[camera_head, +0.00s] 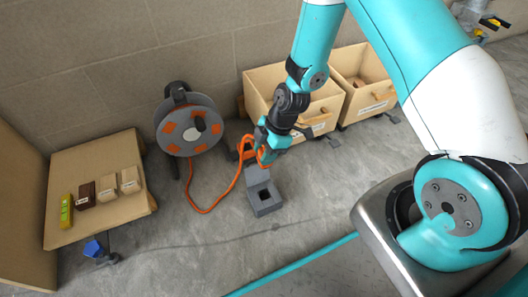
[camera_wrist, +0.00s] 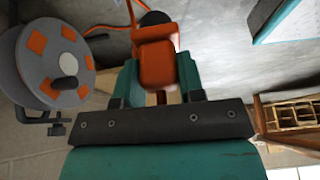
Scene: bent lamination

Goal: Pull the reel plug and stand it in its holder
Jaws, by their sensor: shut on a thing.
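The cable reel (camera_head: 190,131) is a grey drum with orange patches on a dark stand, near the wall; it also shows at the left of the wrist view (camera_wrist: 38,72). The orange plug (camera_wrist: 155,62) is between the teal fingers of my gripper (camera_wrist: 158,82), which is shut on it. In the head view my gripper (camera_head: 266,150) is right of the reel, just above and behind the holder (camera_head: 266,207), a grey block with a square dark opening. The fingers partly hide the plug there. An orange cable (camera_head: 212,208) loops over the floor to the plug.
Two open wooden bins (camera_head: 335,122) stand behind and right of my gripper. A low wooden table (camera_head: 110,205) with several small blocks is at the left. A blue-topped item (camera_head: 94,248) stands in front of it. A teal hose (camera_head: 295,262) crosses the front floor.

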